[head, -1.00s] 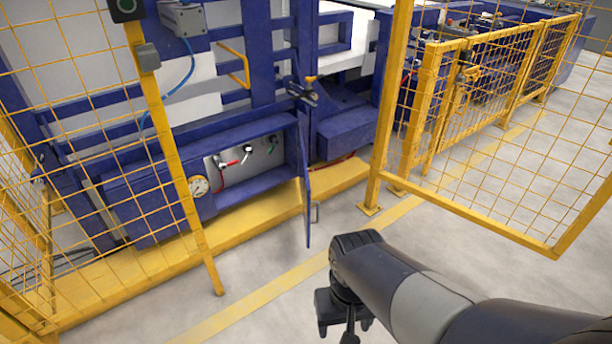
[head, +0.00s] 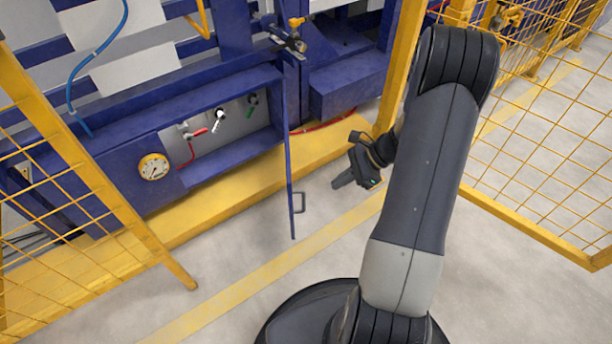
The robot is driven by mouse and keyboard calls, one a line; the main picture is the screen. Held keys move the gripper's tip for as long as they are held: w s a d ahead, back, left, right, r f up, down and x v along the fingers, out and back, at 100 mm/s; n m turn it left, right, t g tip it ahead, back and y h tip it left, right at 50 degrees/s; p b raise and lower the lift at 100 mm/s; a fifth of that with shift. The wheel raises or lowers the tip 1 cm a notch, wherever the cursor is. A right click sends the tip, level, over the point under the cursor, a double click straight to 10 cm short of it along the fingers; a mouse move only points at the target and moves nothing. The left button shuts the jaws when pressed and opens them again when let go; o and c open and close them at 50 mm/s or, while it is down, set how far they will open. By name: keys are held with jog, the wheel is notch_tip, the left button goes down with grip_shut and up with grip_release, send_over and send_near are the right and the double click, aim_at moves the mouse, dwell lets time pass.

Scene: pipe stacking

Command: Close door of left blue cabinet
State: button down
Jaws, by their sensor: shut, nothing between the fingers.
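The left blue cabinet (head: 140,192) is a low, long blue box at the machine's base. Its right part is an open compartment with a red-handled valve (head: 196,133) and other small valves inside. Its door (head: 289,185) stands open at the right end, seen almost edge-on and pointing toward me.
A yellow mesh fence (head: 110,200) stands on the left, and an open yellow mesh gate (head: 530,235) on the right. A yellow base strip (head: 215,205) runs below the cabinet. The grey floor (head: 240,245) in front is clear.

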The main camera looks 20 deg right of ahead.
jog(key=w+a+r+b+x, duration=0.1)
jog(key=b+x, duration=0.4)
jog(key=x, duration=0.7)
jog(key=shift+w+a+m, duration=0.25)
jog(key=shift+w+m, duration=0.15)
jog(key=shift+w, duration=0.4)
jog(key=shift+f, duration=0.15)
